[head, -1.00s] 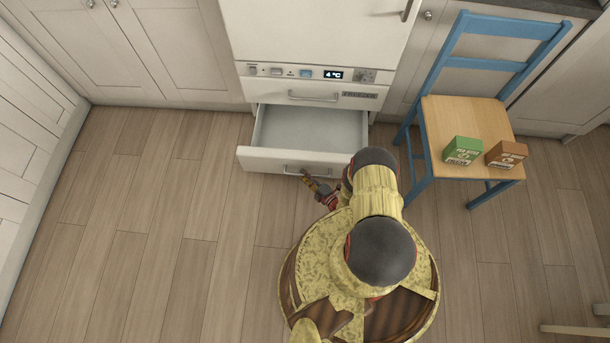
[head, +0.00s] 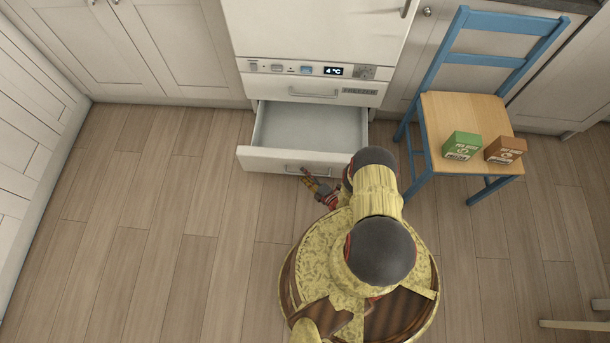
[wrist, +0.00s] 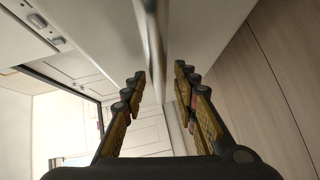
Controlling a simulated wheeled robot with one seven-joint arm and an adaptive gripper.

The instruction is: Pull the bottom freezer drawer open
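The bottom freezer drawer (head: 262,160) stands pulled out from the white freezer, and its pale, empty inside shows in the head view. Its metal bar handle (wrist: 152,45) runs down the middle of the wrist view, in line with the gap between my fingers. My gripper (head: 306,174) is at the drawer's front, by the handle. In the wrist view my gripper (wrist: 161,72) has its fingers spread, with clear room on both sides of the bar. I cannot tell whether the bar lies between the fingertips or just beyond them.
An upper drawer labelled FREEZER (head: 360,92) is shut above the open one. A blue chair (head: 424,140) stands to the right, with a green box (head: 462,146) and a brown box (head: 505,150) on its seat. The wooden floor (head: 150,215) to the left is clear.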

